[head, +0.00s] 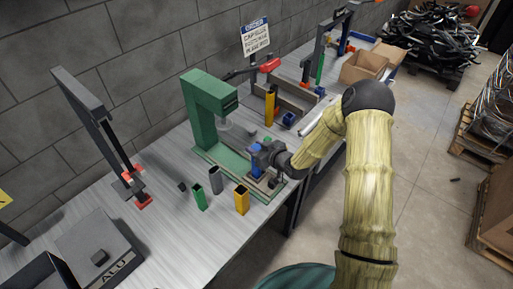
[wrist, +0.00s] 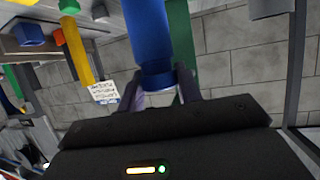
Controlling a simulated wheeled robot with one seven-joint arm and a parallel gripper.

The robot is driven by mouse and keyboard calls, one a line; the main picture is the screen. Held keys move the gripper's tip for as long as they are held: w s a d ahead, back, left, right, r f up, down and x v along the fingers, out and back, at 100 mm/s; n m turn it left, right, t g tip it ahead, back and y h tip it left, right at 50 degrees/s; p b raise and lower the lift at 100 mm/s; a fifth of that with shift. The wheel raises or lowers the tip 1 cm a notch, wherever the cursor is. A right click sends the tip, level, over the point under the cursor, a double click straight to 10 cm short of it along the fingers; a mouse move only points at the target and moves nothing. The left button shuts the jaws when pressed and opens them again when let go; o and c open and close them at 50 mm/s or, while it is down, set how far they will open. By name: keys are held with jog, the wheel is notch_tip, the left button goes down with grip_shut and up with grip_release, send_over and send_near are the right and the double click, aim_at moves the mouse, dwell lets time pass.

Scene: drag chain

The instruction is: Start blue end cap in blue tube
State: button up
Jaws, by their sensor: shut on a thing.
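My gripper (wrist: 162,92) is shut on the blue end cap (wrist: 156,78), which sits between its fingertips in the wrist view. The blue tube (wrist: 147,28) lies directly in line with the cap there; they look touching, but I cannot tell whether the cap is inside the tube mouth. In the head view my gripper (head: 260,158) is at the green press (head: 203,112), with the blue cap (head: 255,148) at its fingers. The blue tube (head: 257,172) stands upright below it on the press base, partly hidden by my gripper.
Green (head: 199,197), grey (head: 215,180) and yellow (head: 242,200) tubes stand on the table (head: 165,235) in front of the press. A small black block (head: 182,186) lies near them. A tall yellow tube (head: 270,104) stands behind.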

jog(key=o, duration=1)
jog(key=shift+d, duration=0.1)
jog(key=b+v, duration=0.3)
jog(key=v, duration=1.4)
jog(key=shift+s+d+r+b, duration=0.1)
jog(key=shift+b, duration=0.25)
